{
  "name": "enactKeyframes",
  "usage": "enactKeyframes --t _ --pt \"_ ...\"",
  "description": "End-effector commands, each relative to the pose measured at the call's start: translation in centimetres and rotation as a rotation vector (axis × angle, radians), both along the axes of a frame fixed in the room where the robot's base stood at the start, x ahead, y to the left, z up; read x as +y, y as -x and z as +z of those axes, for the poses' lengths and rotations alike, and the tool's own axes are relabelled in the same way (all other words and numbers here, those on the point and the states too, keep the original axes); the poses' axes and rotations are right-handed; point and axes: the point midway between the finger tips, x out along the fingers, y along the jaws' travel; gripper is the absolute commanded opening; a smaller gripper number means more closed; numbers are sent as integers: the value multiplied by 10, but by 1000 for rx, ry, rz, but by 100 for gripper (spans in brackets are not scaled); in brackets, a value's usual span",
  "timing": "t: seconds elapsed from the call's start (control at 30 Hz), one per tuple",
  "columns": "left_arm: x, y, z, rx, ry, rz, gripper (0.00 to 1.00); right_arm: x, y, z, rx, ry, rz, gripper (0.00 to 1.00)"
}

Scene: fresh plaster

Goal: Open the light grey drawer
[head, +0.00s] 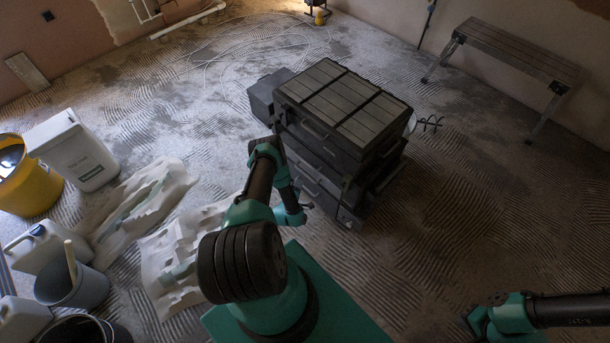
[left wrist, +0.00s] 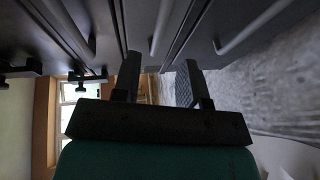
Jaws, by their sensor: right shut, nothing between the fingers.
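A dark stacked drawer chest (head: 345,110) stands mid-floor in the head view. Its drawer fronts (head: 318,172) face my left arm and look shut; in this dim light I cannot tell which is the light grey drawer. My left gripper (head: 302,208) is low by these fronts, partly hidden by its own wrist. In the left wrist view my left gripper (left wrist: 161,62) is open. A bar handle (left wrist: 163,25) appears between its fingertips, but I cannot tell whether the fingers reach around it. My right gripper (head: 468,318) is shut and empty at the lower right, away from the chest.
A second bar handle (left wrist: 255,28) lies right of the fingers in the left wrist view. White crumpled sheets (head: 140,205), a white canister (head: 75,148), a yellow bucket (head: 32,185) and a grey bucket (head: 72,285) stand left. A bench (head: 520,50) is back right.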

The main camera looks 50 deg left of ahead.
Motion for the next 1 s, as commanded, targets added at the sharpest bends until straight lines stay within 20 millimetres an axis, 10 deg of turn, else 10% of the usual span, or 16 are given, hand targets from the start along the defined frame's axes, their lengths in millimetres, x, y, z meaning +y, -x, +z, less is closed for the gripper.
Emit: enactKeyframes --t 0.5,1.0 --pt "31 -70 -14 -1 -1 -1 39 0 0 0 0 0 0 0" --pt "36 -79 -16 0 0 -1 36 0 0 0 0 0 0 0"
